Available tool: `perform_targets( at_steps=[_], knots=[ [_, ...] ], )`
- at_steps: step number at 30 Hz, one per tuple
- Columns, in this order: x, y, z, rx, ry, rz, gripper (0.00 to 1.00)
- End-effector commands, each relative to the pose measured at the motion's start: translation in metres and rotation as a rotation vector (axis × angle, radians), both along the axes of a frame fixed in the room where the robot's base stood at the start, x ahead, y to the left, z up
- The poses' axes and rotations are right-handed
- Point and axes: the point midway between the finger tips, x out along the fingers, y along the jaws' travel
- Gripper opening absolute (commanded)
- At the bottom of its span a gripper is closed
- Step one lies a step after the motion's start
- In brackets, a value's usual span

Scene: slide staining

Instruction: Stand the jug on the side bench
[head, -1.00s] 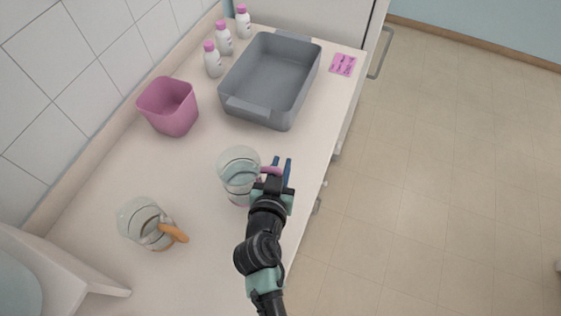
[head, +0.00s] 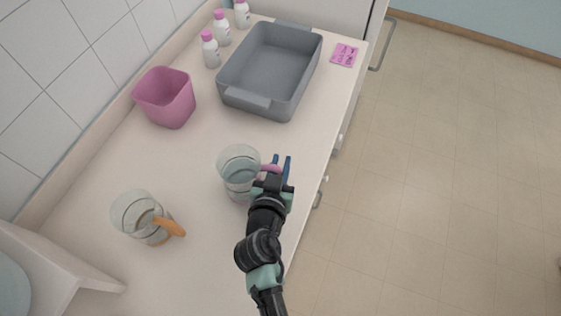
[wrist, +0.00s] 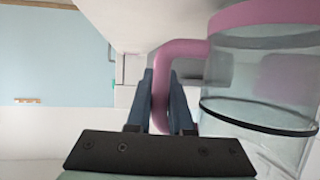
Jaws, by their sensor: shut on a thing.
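A clear glass jug (head: 238,184) with a pink handle (head: 269,168) is in the middle of the head view, with liquid in it. My gripper (head: 281,160) is shut on its handle from the right side. In the wrist view the pink handle (wrist: 165,92) runs between the two blue fingers, and the jug's clear body (wrist: 262,85) fills the right. The jug appears upright and just above the bench (head: 205,262); its base is partly hidden. A second clear jug (head: 132,211) with an orange handle stands to its left on the bench.
A grey tray (head: 250,99), a pink tub (head: 165,98) and several white bottles with pink caps (head: 211,50) stand farther along the bench. A pink note (head: 344,55) lies near its right edge. The floor (head: 430,170) to the right is clear.

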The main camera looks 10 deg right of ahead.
Motion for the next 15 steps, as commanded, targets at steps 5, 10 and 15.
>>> perform_targets(
  at_steps=[5, 10, 15],
  knots=[
    [0.0008, 0.0003, -0.0024, 0.002, -0.005, 0.001, 0.0],
    [0.0009, 0.0002, -0.0054, 0.001, -0.005, 0.0, 0.0],
    [0.0007, 0.0002, -0.0061, 0.001, -0.005, 0.0, 0.28]
  ],
)
